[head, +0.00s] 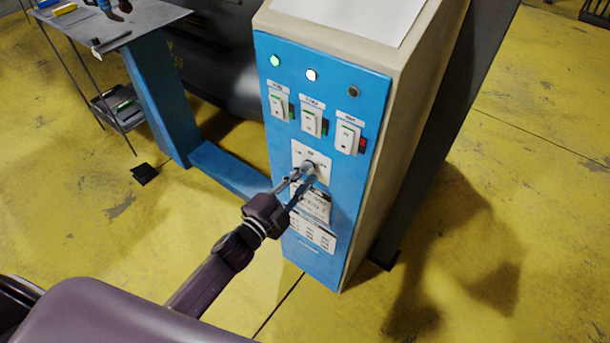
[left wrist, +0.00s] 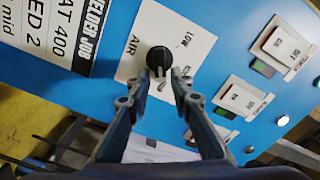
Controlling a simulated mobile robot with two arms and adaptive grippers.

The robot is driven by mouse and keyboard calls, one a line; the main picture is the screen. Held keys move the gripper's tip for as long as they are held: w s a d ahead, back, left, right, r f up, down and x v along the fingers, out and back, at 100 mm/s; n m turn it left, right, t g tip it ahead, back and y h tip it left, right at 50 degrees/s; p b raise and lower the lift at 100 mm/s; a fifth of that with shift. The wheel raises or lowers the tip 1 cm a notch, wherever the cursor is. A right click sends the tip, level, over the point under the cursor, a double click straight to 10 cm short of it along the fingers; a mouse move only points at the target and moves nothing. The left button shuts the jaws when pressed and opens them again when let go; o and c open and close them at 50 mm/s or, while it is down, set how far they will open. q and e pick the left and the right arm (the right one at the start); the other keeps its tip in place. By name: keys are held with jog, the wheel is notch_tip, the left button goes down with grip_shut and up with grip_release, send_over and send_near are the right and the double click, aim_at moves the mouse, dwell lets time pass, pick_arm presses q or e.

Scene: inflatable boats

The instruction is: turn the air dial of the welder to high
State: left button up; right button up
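The welder is a tall cabinet with a blue front panel (head: 272,150). Its air dial (left wrist: 158,60) is a round black knob on a white plate marked AIR and LOW; another marking is partly hidden by a finger. In the head view the dial (head: 309,166) sits below the switches, partly covered by my gripper. My left gripper (head: 303,180) is at the dial, its fingers apart with a gap between the tips in the left wrist view (left wrist: 165,78). The tips overlap the knob's lower edge there; I cannot tell whether they touch it. My right gripper is out of view.
Three rocker switches (head: 312,122) and lamps, one green and one white, are above the dial. A job card (left wrist: 60,32) reading AT 400, ED 2, mid is fixed beside it. A workbench (head: 120,22) stands at the left. The yellow floor right of the welder is free.

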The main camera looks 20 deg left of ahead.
pick_arm(q)
jog(key=shift+o, duration=0.5)
jog(key=v, duration=1.2)
jog(key=s+a+f+n+g+y, duration=0.2)
jog(key=s+f+n, duration=0.15)
jog(key=f, duration=0.75)
jog(key=s+a+f+n+g+y, duration=0.1)
jog(key=s+a+f+n+g, duration=0.2)
jog(key=f, duration=0.8)
jog(key=s+f+n+g+y, duration=0.2)
jog(key=s+f, duration=0.2)
jog(key=f, duration=0.7)
jog(key=s+f+n+g, duration=0.1)
jog(key=s+f+g, duration=0.2)
jog(key=s, duration=0.6)
jog(key=s+d+f+n+g, duration=0.1)
jog(key=s+f+n+g, duration=0.1)
jog(key=s+f, duration=0.6)
jog(key=s+f+n+g+y, duration=0.1)
jog(key=s+f+g, duration=0.3)
jog(key=s, duration=0.6)
jog(key=shift+s+d+f+n, duration=0.15)
jog(key=shift+s+f+n, duration=0.05)
jog(key=shift+f+n, duration=0.5)
